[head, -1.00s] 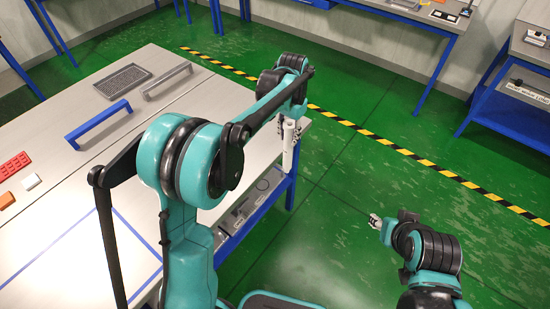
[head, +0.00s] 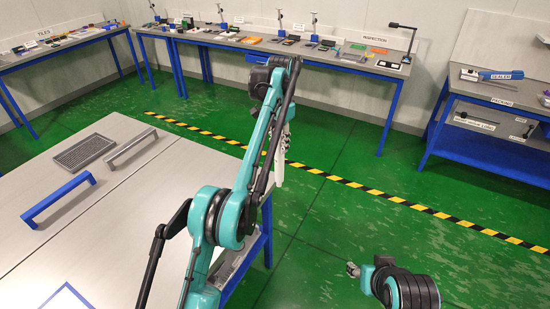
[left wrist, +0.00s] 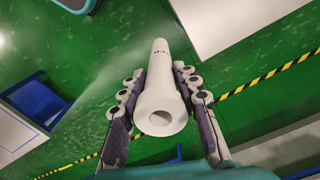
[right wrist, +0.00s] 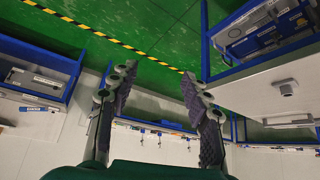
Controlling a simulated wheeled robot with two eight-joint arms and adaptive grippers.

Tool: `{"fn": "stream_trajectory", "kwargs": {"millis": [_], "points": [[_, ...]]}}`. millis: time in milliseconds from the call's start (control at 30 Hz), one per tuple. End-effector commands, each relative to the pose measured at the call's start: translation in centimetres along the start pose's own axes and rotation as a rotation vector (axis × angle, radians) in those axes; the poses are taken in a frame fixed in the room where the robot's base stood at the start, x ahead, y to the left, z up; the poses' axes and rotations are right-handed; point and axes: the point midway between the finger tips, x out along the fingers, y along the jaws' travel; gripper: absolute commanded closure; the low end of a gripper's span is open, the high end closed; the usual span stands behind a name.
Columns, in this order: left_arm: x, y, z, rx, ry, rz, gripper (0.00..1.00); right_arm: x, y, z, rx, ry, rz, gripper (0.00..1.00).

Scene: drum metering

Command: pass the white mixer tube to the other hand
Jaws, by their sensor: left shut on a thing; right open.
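The white mixer tube (left wrist: 160,95) lies between the fingers of my left gripper (left wrist: 160,88), which is shut on it. In the left wrist view its open round end faces the camera and its narrow end points away. In the head view the tube (head: 279,165) hangs roughly upright below my left wrist, beyond the table's right edge, partly hidden by the left arm. My right gripper (right wrist: 155,80) is open and empty in the right wrist view. In the head view the right gripper (head: 353,269) is low at the right, well apart from the tube.
A grey table (head: 110,200) on the left carries a blue handle (head: 58,198), a grey handle (head: 131,147) and a grey mesh tray (head: 83,152). Benches with tools line the back and right. Open green floor (head: 320,215) lies between my arms.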

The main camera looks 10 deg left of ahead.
Motion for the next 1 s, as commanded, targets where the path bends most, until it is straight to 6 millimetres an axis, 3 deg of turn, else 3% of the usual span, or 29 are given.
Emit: {"fn": "stream_trajectory", "kwargs": {"millis": [167,300,533,767,1000], "points": [[0.0,0.0,0.0,0.0,0.0,0.0,1.0,1.1,0.3,-3.0,0.002,0.014,0.067,0.52],[0.0,0.0,0.0,0.0,0.0,0.0,1.0,2.9,0.2,-6.8,0.011,0.055,0.15,0.52],[0.0,0.0,0.0,0.0,0.0,0.0,1.0,6.3,-1.7,-13.4,0.028,0.178,0.267,0.52],[0.0,0.0,0.0,0.0,0.0,0.0,1.0,10.1,-6.1,-19.1,0.048,0.357,0.334,0.52],[0.0,0.0,0.0,0.0,0.0,0.0,1.0,13.7,-13.3,-23.0,0.071,0.585,0.334,0.52]]}}
